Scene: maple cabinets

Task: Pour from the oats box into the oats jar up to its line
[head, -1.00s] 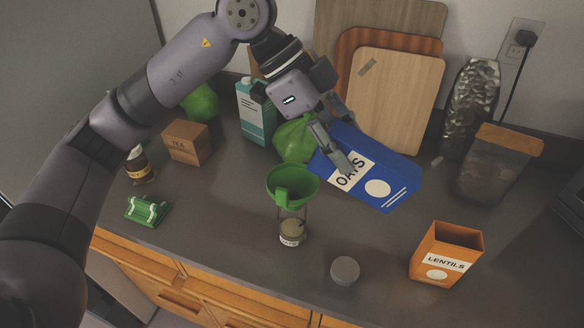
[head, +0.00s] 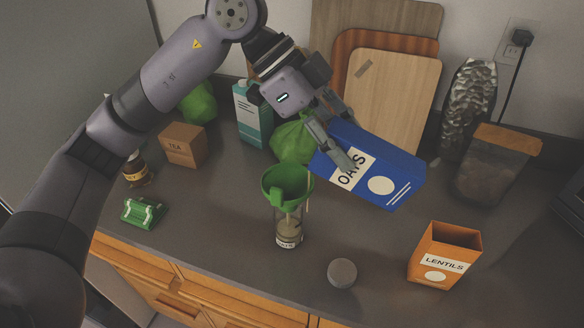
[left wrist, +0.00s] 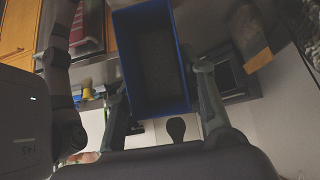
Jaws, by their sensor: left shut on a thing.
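My left gripper (head: 338,142) is shut on the blue oats box (head: 398,184) and holds it tilted above the counter, its open end to the left, near the funnel. The left wrist view looks into the box's open mouth (left wrist: 157,60), with dull contents inside. A green funnel (head: 287,184) sits on the clear oats jar (head: 289,228), which holds some tan oats. A thin pale streak drops at the funnel's right rim; I cannot tell whether it falls inside or beside it. The jar's line is too small to make out. My right gripper is not in view.
An orange lentils box (head: 444,262) and a round grey lid (head: 342,273) lie to the right. A green bag (head: 292,141), teal carton (head: 253,113) and tea box (head: 183,145) stand behind. Cutting boards (head: 392,100) lean on the wall.

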